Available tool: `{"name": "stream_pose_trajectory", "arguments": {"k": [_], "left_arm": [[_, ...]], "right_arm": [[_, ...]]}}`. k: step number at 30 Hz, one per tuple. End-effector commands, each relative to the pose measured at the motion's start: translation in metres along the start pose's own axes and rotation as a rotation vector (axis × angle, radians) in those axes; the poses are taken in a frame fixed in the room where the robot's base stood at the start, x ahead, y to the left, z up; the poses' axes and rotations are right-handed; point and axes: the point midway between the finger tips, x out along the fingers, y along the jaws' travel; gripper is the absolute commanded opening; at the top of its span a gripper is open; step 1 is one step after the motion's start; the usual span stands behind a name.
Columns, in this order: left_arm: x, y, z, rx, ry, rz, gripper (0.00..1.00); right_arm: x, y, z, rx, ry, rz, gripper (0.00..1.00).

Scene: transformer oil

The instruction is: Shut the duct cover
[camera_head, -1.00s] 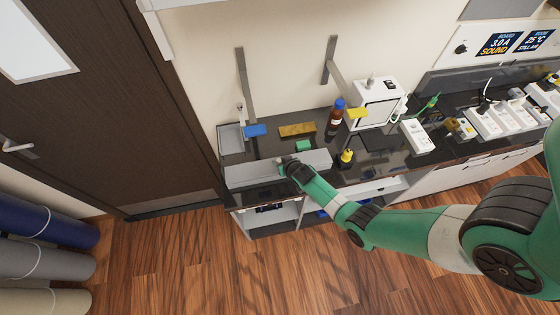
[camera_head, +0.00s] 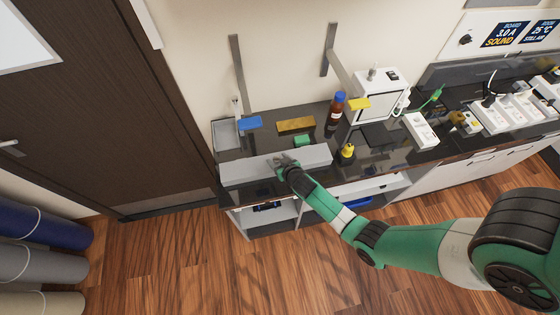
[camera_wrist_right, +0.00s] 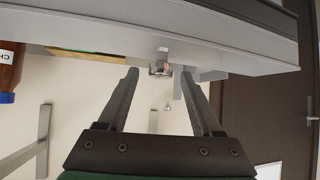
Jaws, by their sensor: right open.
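The long grey duct (camera_head: 240,174) lies along the front edge of the dark bench. It also shows in the right wrist view as a pale grey bar (camera_wrist_right: 235,50) across the top. I cannot tell the cover apart from the duct body, nor how far it is open. My right gripper (camera_head: 283,163) is at the middle of the duct, partly covering it. In the right wrist view its fingers (camera_wrist_right: 160,72) are apart, with nothing held between them. A small shiny metal fitting (camera_wrist_right: 160,68) shows between the fingertips, by the duct's edge. My left gripper is not in view.
Behind the duct are a grey tray (camera_head: 226,134), a brass-coloured block (camera_head: 296,125) and a green block (camera_head: 302,140). A brown bottle (camera_head: 334,116) and a small yellow-topped bottle (camera_head: 347,152) stand to the right. Open shelves lie below; a door (camera_head: 100,110) is at left.

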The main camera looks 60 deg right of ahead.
Motion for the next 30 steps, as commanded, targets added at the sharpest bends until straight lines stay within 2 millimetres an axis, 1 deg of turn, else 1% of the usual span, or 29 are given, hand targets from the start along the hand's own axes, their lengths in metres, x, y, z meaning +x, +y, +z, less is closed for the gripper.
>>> {"name": "stream_pose_trajectory", "arguments": {"k": [2,5,12,15,18,22,30], "left_arm": [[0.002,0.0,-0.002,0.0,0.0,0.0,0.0],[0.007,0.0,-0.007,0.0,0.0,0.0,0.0],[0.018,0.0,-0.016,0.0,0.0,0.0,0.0],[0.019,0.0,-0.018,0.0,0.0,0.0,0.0],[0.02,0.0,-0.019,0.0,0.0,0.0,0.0],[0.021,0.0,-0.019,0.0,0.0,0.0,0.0],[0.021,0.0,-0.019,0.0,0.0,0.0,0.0]], "right_arm": [[-0.006,0.0,-0.001,0.0,0.001,-0.001,0.67],[-0.021,0.0,-0.002,-0.001,0.0,-0.001,0.67],[-0.076,-0.001,-0.001,-0.002,0.0,-0.003,0.67],[-0.095,0.0,-0.001,-0.001,-0.001,-0.002,0.67],[-0.108,0.0,0.0,-0.003,-0.001,-0.001,0.67],[-0.115,0.0,0.0,-0.001,-0.001,0.0,0.67],[-0.115,0.0,0.0,0.0,-0.001,0.0,0.67]]}}
